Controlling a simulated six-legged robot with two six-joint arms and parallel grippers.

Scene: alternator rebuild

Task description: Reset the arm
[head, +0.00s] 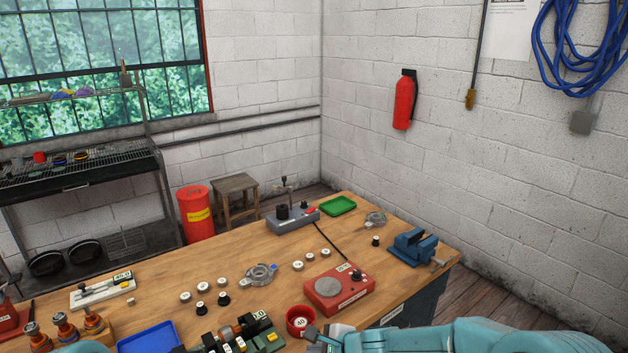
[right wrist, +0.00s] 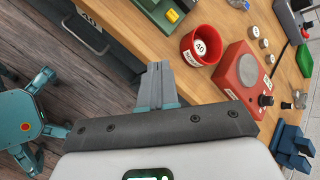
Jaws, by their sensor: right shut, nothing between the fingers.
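My right arm comes in from the right along the bottom of the head view. Its gripper (head: 322,338) is at the front edge of the wooden workbench (head: 400,283), next to the red cup (head: 300,321) labelled 40.
A red scale-like device (head: 339,292) stands right of the cup, with a blue vise (head: 412,248) beyond it. A green-and-black fixture (head: 240,337) and a blue tray (head: 148,339) are to the left. Several small capped parts lie mid-bench. Bare wood remains between them.

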